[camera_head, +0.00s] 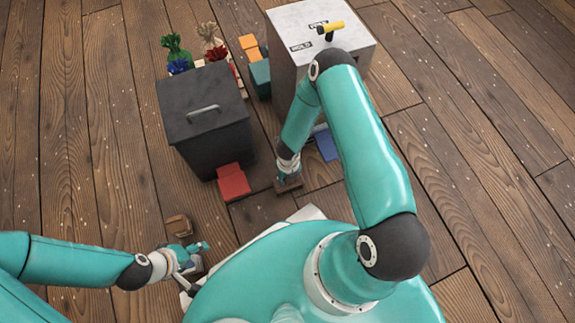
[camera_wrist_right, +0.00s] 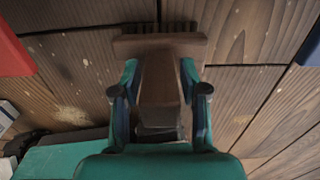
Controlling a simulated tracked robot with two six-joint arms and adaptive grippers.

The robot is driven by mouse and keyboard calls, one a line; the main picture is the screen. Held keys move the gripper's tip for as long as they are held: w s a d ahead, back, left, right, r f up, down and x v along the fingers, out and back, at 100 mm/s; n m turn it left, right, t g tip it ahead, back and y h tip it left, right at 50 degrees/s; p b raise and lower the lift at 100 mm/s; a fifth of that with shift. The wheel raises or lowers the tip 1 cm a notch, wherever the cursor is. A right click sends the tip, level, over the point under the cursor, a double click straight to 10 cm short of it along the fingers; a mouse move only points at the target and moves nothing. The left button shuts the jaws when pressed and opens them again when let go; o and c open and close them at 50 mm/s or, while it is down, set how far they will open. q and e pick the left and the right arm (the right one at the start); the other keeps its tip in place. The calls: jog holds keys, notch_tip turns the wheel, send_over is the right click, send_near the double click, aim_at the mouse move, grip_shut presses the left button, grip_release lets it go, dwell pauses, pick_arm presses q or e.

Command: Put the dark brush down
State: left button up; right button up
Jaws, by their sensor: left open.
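The dark brush (camera_wrist_right: 160,46), with a wide brown head, bristles along its far edge and a tapering handle, sits between the fingers of my right gripper (camera_wrist_right: 160,78) in the right wrist view. The fingers press on both sides of the handle. In the head view the brush (camera_head: 289,186) shows small under the right gripper (camera_head: 287,172), close to the floor; I cannot tell whether it touches. My left gripper (camera_head: 194,256) is open and empty near the floor at lower left. A small lighter wooden brush or block (camera_head: 178,225) lies just beyond it.
A dark bin (camera_head: 205,115) with a red pedal (camera_head: 232,182) stands left of the right gripper. Plank floor (camera_head: 100,130) is clear at left.

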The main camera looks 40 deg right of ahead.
jog(key=shift+o, duration=0.4)
jog(key=shift+r, duration=0.2)
notch_tip(320, 180, up, 12)
jog(key=p, duration=0.5)
jog(key=shift+f, duration=0.2)
jog(key=s+a+r+m+y, duration=0.1)
jog(key=s+a+r+m, duration=0.2)
jog(key=m, duration=0.8)
jog(key=s+a+r+m+y, duration=0.1)
jog(key=a+m, duration=0.4)
jog(key=m, duration=0.7)
jog(key=s+a+r+m+y, duration=0.2)
jog(key=s+a+r+m, duration=0.2)
jog(key=m, duration=0.8)
jog(key=shift+s+r+t, duration=0.3)
jog(key=shift+r, duration=0.2)
